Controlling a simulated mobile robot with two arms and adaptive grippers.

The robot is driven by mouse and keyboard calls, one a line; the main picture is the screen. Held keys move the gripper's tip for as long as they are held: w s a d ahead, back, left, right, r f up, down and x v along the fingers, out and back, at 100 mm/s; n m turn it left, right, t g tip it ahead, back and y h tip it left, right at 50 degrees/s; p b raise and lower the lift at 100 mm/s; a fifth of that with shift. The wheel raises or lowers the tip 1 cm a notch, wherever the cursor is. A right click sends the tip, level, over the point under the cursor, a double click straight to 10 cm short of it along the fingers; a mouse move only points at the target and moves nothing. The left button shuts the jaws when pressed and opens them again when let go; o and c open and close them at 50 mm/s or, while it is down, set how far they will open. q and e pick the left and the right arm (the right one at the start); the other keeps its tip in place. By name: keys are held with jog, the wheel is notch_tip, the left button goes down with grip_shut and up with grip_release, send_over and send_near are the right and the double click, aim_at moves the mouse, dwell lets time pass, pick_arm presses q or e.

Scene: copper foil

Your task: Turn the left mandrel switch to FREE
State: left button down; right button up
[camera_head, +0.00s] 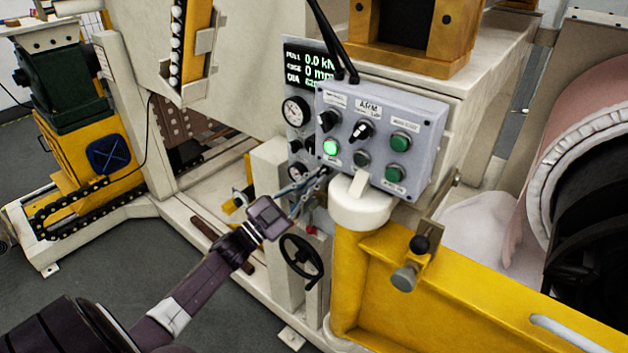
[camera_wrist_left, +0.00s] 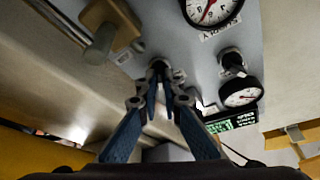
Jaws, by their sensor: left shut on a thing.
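My left gripper (camera_head: 322,176) reaches in from the left to the lower side of the gauge panel (camera_head: 292,90), just below the left edge of the grey control box (camera_head: 413,115). In the left wrist view its two blue fingers (camera_wrist_left: 164,78) close on a small dark knob (camera_wrist_left: 160,66) on the grey panel (camera_wrist_left: 190,50). The fingers cover most of the knob, so its setting is hidden. I cannot read a mandrel label or a FREE mark beside it. Another black knob (camera_wrist_left: 232,62) stands between two round gauges. My right gripper is out of view.
The control box carries black selector switches (camera_head: 361,130), a lit green button (camera_head: 330,147) and dark green buttons (camera_head: 400,140). A white post cap (camera_head: 360,207) and a yellow beam (camera_head: 450,275) stand close to the right. A black handwheel (camera_head: 301,256) is below my gripper.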

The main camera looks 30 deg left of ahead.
pick_arm(q)
jog(key=c, duration=2.1)
grip_release()
jog(key=shift+s, duration=0.1)
jog(key=shift+s+a+f, duration=0.1)
jog(key=shift+s+f, duration=0.1)
jog(key=shift+s, duration=0.15)
jog(key=v, duration=1.1)
